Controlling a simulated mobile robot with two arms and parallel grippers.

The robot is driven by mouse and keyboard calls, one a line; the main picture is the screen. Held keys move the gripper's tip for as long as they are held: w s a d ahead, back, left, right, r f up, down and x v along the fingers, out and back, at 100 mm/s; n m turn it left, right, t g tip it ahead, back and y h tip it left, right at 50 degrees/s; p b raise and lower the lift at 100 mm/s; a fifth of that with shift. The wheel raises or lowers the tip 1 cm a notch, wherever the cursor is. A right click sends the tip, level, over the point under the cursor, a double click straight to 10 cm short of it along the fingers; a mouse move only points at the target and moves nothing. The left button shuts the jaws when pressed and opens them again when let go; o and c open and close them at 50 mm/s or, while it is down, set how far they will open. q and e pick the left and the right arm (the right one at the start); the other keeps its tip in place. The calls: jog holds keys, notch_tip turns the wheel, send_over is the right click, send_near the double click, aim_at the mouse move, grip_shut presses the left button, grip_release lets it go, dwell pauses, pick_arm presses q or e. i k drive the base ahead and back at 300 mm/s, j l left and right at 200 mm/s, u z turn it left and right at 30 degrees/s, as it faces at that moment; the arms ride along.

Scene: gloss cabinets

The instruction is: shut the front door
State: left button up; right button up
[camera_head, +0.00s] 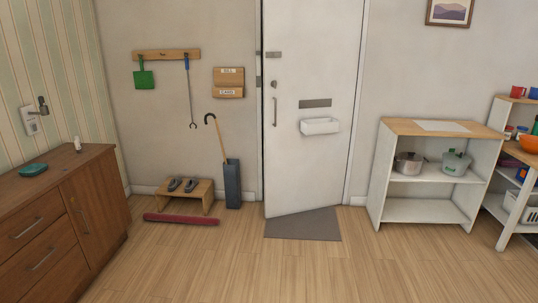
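The white front door (312,75) stands in the middle of the back wall. It looks slightly ajar: a thin dark gap shows along its left edge, and its bottom edge slants toward me on the left. A vertical handle (275,111) is near that left edge, with a lock (273,84) just above it. A metal latch (273,54) sits higher up. A grey letter slot (315,103) and a white letter basket (320,126) are on the door's face. Neither of my grippers is in view.
A grey doormat (303,226) lies under and before the door. Left of it stand an umbrella stand (233,186), a small shoe bench (203,188) and a red draught roll (181,219). A wooden cabinet (60,215) is at left, white shelves (428,211) at right. The middle floor is clear.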

aim_at(308, 116)
jog(key=i, duration=2.25)
jog(key=i+u, duration=0.1)
jog(key=i, duration=0.95)
jog(key=i+l+u, duration=0.1)
jog(key=i+l, duration=0.15)
jog(key=i, duration=0.8)
jog(key=i+u, duration=0.15)
jog(key=i, duration=0.15)
